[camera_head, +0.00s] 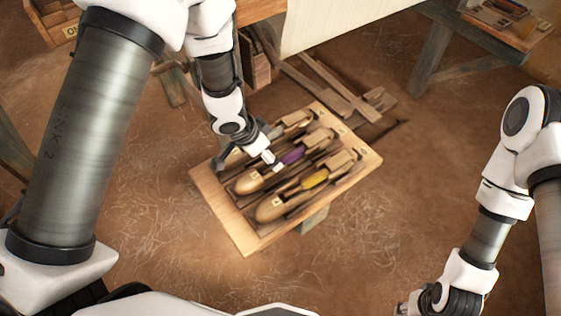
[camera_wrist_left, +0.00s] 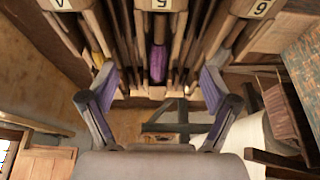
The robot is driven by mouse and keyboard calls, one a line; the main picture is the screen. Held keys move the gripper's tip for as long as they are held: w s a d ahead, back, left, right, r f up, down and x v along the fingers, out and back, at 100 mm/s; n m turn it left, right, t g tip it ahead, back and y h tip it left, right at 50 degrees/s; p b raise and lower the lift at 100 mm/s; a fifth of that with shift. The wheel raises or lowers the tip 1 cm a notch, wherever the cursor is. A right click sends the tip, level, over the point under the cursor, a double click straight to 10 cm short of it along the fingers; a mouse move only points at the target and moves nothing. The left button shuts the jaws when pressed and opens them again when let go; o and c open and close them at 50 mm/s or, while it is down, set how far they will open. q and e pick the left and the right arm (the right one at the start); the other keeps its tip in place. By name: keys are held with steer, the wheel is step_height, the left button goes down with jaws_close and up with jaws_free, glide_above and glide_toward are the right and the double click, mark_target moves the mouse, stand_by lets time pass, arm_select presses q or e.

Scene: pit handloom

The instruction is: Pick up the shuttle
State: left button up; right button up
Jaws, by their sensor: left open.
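Three wooden shuttles lie side by side in a wooden tray (camera_head: 236,226) in the head view. The near one (camera_head: 272,208) carries yellow thread, the middle one (camera_head: 248,183) purple thread (camera_head: 291,156), and the far one (camera_head: 297,118) greyish thread, partly hidden by my left gripper. My left gripper (camera_head: 252,157) is over the tray at the middle and far shuttles. In the left wrist view it (camera_wrist_left: 160,88) is open, with the purple bobbin (camera_wrist_left: 159,62) in line between its fingers; contact cannot be told. My right gripper (camera_head: 410,303) is only partly visible at the bottom edge, away from the tray.
Wooden slats (camera_head: 330,87) lie on the earthen floor behind the tray. Pale cloth (camera_head: 340,22) and a wooden frame stand at the top, with a bench (camera_head: 505,25) at top right. The floor right of the tray is clear.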

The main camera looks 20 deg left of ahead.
arm_select(q)
steer(key=x, duration=0.6)
steer(key=shift+w+d+f, duration=0.1)
steer(key=shift+d+f, duration=0.1)
steer(key=shift+f, duration=0.1)
steer(key=shift+a, duration=0.2)
steer(key=shift+c, duration=1)
steer(key=shift+d+r, duration=0.1)
steer(key=c, duration=1.2)
